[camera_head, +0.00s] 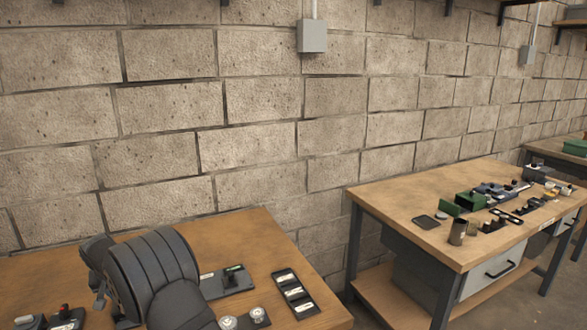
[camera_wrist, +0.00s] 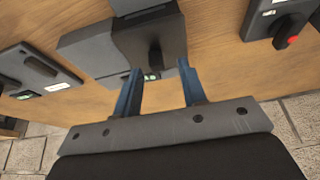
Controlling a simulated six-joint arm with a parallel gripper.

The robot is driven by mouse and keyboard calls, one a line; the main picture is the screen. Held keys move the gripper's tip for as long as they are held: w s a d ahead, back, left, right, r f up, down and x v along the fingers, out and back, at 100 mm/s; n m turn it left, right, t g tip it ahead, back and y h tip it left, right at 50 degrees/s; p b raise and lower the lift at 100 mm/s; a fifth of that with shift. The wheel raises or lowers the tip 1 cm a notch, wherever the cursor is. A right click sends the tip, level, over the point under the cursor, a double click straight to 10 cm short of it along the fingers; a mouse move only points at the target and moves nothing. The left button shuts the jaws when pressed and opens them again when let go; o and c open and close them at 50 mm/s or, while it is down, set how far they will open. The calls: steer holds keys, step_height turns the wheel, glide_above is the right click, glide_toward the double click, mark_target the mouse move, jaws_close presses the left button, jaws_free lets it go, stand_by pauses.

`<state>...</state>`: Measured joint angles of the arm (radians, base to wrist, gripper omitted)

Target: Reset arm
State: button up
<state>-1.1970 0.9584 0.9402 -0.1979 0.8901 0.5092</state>
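My gripper (camera_wrist: 158,70) shows in the wrist view with its two blue fingers apart and nothing visible held between them. Just beyond the fingertips is a dark grey box with a black knob (camera_wrist: 153,52) on the wooden bench (camera_wrist: 215,55). I cannot tell whether the fingers touch it. In the head view my dark ribbed arm leans over the near bench (camera_head: 250,235), and my gripper is hidden.
In the wrist view, a device with a red-tipped knob (camera_wrist: 283,30) lies right and a dark device (camera_wrist: 38,70) left. In the head view, a black labelled panel (camera_head: 296,293) lies right of my arm. A second bench (camera_head: 400,205) holds several parts. A block wall (camera_head: 250,100) stands behind.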

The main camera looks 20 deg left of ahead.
steer(key=shift+x, duration=1.2)
steer(key=o, duration=1.4)
steer(key=shift+c, duration=0.2)
steer(key=s+d+r+g+y, duration=0.1)
steer(key=s+d+r+g, duration=0.1)
steer(key=s+d+r, duration=1.35)
step_height(320, 180, down, 8)
steer(key=w, duration=0.2)
steer(key=shift+a, duration=0.45)
steer(key=shift+w+f, duration=0.1)
